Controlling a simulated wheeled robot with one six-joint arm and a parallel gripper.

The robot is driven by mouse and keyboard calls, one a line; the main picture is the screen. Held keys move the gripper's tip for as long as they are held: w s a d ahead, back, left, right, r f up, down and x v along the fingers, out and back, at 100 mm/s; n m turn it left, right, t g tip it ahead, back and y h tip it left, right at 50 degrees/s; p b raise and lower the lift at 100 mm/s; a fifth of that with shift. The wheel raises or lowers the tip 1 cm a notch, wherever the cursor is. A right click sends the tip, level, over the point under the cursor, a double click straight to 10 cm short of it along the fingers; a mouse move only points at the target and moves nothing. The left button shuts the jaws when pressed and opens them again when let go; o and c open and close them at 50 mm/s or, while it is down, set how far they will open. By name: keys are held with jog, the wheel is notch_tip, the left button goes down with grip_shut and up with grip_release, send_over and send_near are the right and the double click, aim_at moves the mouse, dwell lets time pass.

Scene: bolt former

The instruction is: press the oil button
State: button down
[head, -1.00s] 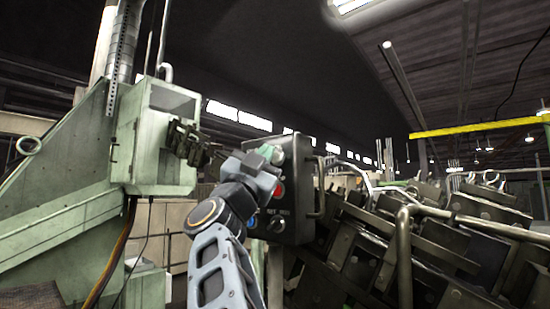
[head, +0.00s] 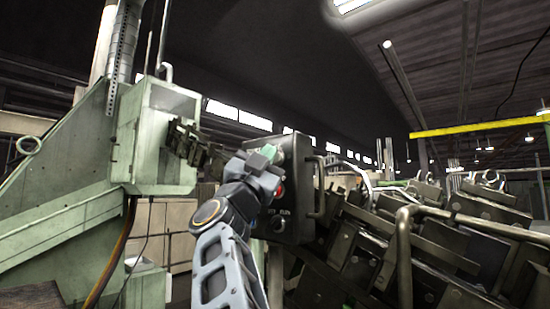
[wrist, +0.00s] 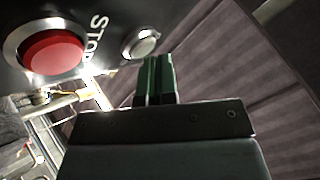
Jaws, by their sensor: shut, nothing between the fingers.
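The dark control box (head: 300,215) stands mid-picture in the head view, with my arm in front of its left part. Its red button (head: 280,190) is partly hidden behind my wrist; in the wrist view the red button (wrist: 52,52) is large, beside the label STOP. A pale round button with a metal ring (wrist: 140,43) sits to its right. No oil label is readable, so I cannot tell which button is oil.
A dark handle (head: 319,187) stands out on the box's right side. A selector knob (head: 278,225) is low on the panel. A green machine (head: 150,140) stands left, and dark machinery (head: 400,240) fills the right.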

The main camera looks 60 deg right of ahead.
jog(key=shift+d, duration=0.2)
dwell(0.3)
jog(key=shift+a, duration=0.8)
jog(key=shift+w+a, duration=0.15)
jog(key=shift+a, duration=1.1)
jog(key=shift+w+a, duration=0.1)
jog(key=shift+a, duration=1.15)
